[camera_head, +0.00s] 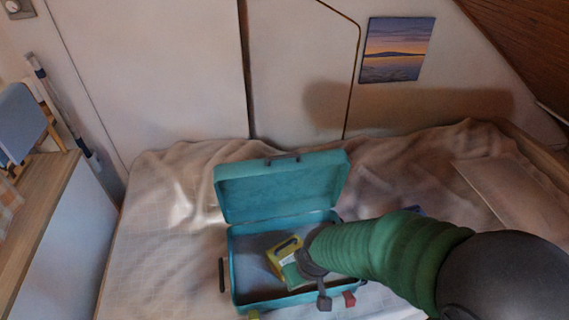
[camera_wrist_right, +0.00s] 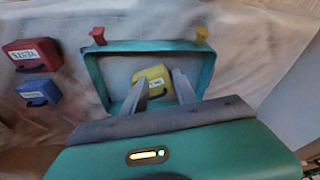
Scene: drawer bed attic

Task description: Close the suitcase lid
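The teal suitcase (camera_head: 232,270) lies open on the bed, its lid (camera_head: 283,184) standing up at the back, leaning away from the base. A yellow labelled case (camera_head: 285,256) lies inside the base. My right gripper (camera_head: 318,283) is above the right part of the base, in front of the lid, partly hiding the inside. In the right wrist view its two grey fingers (camera_wrist_right: 160,80) are apart, with the yellow case (camera_wrist_right: 153,79) beyond them and the suitcase rim (camera_wrist_right: 150,46) around. I cannot see it touching the lid. My left gripper is out of view.
A red case (camera_wrist_right: 32,56) and a blue case (camera_wrist_right: 40,92) lie beside the suitcase. A wooden-topped cabinet (camera_head: 55,200) stands left. The bed (camera_head: 170,240) left of the suitcase is clear.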

